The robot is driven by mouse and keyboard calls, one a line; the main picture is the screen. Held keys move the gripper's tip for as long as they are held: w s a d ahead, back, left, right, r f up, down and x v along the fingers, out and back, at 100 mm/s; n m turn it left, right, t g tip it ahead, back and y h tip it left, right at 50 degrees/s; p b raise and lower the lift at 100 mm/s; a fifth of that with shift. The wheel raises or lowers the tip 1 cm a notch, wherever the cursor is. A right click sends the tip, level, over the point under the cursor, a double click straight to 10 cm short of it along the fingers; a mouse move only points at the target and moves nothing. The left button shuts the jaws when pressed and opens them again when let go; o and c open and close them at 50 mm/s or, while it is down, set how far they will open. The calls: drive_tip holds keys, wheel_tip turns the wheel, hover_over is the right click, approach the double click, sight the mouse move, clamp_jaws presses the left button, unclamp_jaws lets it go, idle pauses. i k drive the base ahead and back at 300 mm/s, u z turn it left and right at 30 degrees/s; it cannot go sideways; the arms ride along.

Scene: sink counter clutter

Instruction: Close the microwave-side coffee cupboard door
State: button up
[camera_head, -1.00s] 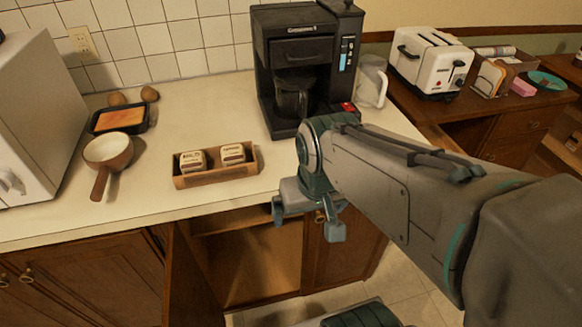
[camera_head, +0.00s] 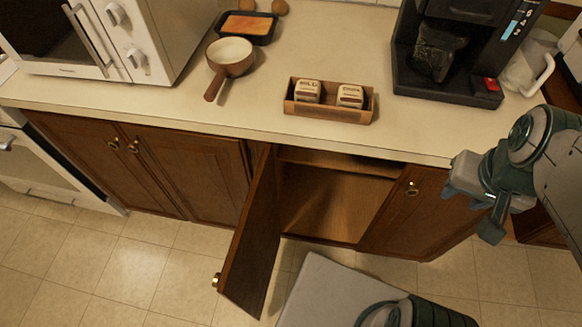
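The open cupboard door (camera_head: 252,240) is a brown wooden panel hinged at its left side. It stands swung out into the room, with a brass knob (camera_head: 217,280) at its free edge. The cupboard opening (camera_head: 325,200) beside it shows an empty-looking wooden interior. The microwave (camera_head: 120,45) is white and stands on the counter to the left. My gripper (camera_head: 475,212) is at the right, in front of the counter edge, well apart from the open door. Its fingers point down and left, and their gap is hard to make out. Nothing shows held.
A shut door (camera_head: 415,212) is right of the opening, and shut doors (camera_head: 150,165) are on the left. The counter (camera_head: 300,60) holds a saucepan (camera_head: 229,58), a wooden box (camera_head: 330,113) and a coffee maker (camera_head: 450,50). Tiled floor (camera_head: 130,270) is clear at left.

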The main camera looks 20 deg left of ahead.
sight(244, 280)
drive_tip(key=z, duration=0.95)
drive_tip(key=k, duration=1.6)
drive_tip(key=u, duration=1.45)
